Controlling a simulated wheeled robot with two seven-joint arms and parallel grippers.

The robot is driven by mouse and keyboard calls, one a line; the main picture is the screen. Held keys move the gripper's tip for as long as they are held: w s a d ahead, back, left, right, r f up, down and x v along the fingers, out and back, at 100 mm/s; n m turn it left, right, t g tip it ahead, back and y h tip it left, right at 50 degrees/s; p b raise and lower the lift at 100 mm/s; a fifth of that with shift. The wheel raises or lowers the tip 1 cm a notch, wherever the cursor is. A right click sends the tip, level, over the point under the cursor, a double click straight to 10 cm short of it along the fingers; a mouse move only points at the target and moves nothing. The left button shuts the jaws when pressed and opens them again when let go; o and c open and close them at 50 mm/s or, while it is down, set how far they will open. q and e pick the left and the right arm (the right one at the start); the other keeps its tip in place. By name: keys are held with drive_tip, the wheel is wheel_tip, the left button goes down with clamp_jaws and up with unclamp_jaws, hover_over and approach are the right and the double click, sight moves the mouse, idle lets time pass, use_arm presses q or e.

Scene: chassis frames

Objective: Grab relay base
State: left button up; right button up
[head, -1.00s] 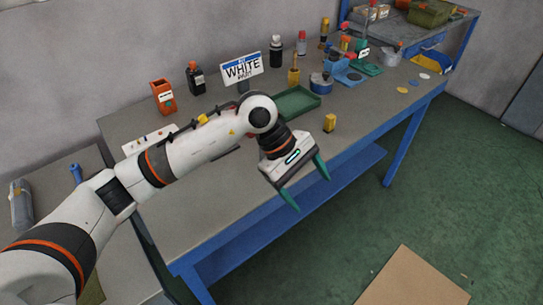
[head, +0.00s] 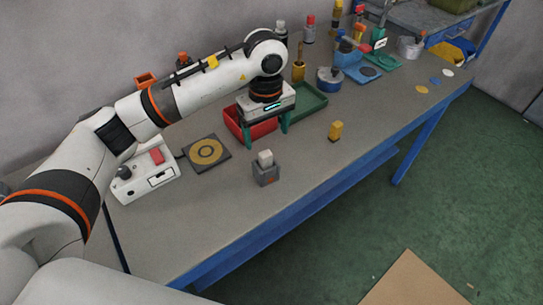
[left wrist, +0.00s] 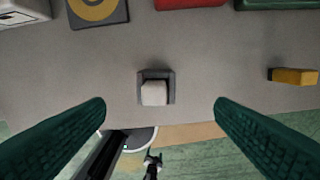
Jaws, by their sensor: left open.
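A small grey block with a white cube on top (head: 266,173), which looks like the relay base, stands upright near the table's front edge. In the left wrist view the white cube (left wrist: 154,93) sits in the grey block (left wrist: 155,74), centred between the fingers and beyond their tips. My left gripper (head: 265,136) is open and empty, pointing down, with dark green fingers. In the head view it appears behind the block, in front of the red tray. It touches nothing that I can see. My right gripper is not in view.
A yellow block (head: 335,131) stands to the right. A red tray (head: 232,125) and a green tray (head: 313,103) lie behind. A dark plate with a yellow ring (head: 206,152) and a white control box (head: 147,178) are at left. The table around the grey block is clear.

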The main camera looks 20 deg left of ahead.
sight(266, 154)
use_arm(q)
drive_tip(key=f+p, duration=0.1)
drive_tip(key=f, duration=0.1)
drive_tip(key=s+f, duration=0.1)
drive_tip(key=f, duration=0.2)
drive_tip(key=shift+p, duration=0.4)
drive_tip(key=shift+f, duration=0.35)
drive_tip(key=shift+w+f, duration=0.1)
drive_tip(key=shift+f, duration=0.2)
wheel_tip(266, 154, down, 4)
drive_tip(key=shift+f+p, duration=0.15)
drive_tip(key=shift+p, duration=1.05)
drive_tip(key=shift+a+f, duration=0.1)
drive_tip(key=shift+f, duration=0.35)
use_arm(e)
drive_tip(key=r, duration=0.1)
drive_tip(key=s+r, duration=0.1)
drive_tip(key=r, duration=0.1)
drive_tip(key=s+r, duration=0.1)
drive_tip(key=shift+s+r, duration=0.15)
use_arm(q)
drive_tip(key=shift+c, duration=0.4)
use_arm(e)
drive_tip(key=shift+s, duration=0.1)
